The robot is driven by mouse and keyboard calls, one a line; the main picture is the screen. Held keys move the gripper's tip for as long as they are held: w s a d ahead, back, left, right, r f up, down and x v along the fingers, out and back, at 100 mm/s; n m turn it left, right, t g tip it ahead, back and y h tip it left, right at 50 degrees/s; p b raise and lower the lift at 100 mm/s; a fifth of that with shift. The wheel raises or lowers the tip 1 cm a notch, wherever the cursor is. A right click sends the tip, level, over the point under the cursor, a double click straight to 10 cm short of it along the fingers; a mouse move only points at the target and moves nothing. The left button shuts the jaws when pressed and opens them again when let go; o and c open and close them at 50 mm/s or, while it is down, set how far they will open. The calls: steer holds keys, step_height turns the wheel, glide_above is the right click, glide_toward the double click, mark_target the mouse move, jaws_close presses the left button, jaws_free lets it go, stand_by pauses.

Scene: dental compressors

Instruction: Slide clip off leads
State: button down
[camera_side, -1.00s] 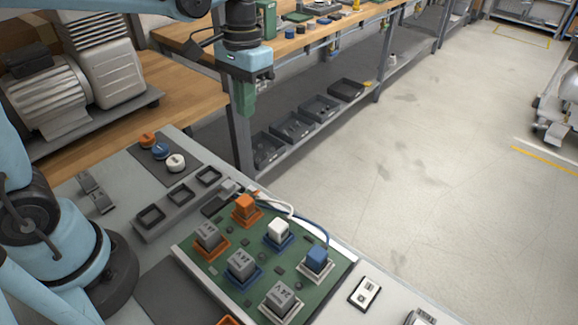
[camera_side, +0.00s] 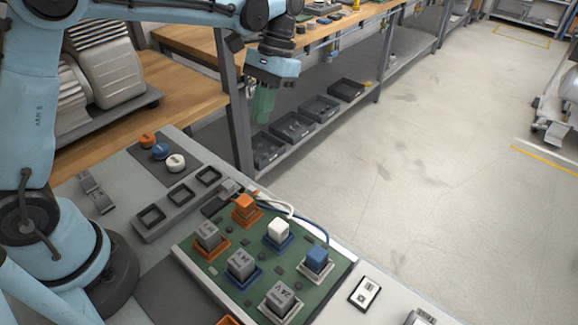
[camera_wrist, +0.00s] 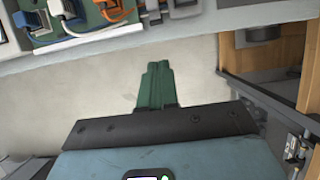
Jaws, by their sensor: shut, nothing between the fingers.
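My gripper (camera_side: 263,104) has green fingers, shut and empty, in the air beyond the far edge of the bench. In the wrist view the shut fingers (camera_wrist: 157,85) point toward the bench edge, over bare floor. A white lead (camera_side: 288,208) and a blue lead (camera_side: 318,231) curve along the far side of the green board (camera_side: 215,268). They run toward a small grey piece (camera_side: 229,187) at the board's far left corner, which may be the clip; it is too small to be sure. In the wrist view the white lead (camera_wrist: 95,37) shows near the top edge.
The board carries several grey, orange, white and blue blocks on coloured bases. Three round knobs (camera_side: 160,151) sit on a dark plate behind. A wooden workbench (camera_side: 190,45) with black trays (camera_side: 291,128) on its lower shelf is beyond.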

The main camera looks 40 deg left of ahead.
mark_target(229, 188)
steer(key=x, duration=0.3)
steer(key=s+x, duration=0.1)
steer(key=x, duration=0.3)
steer(key=s+r+x, duration=0.1)
steer(key=x, duration=0.3)
steer(key=shift+s, duration=0.85)
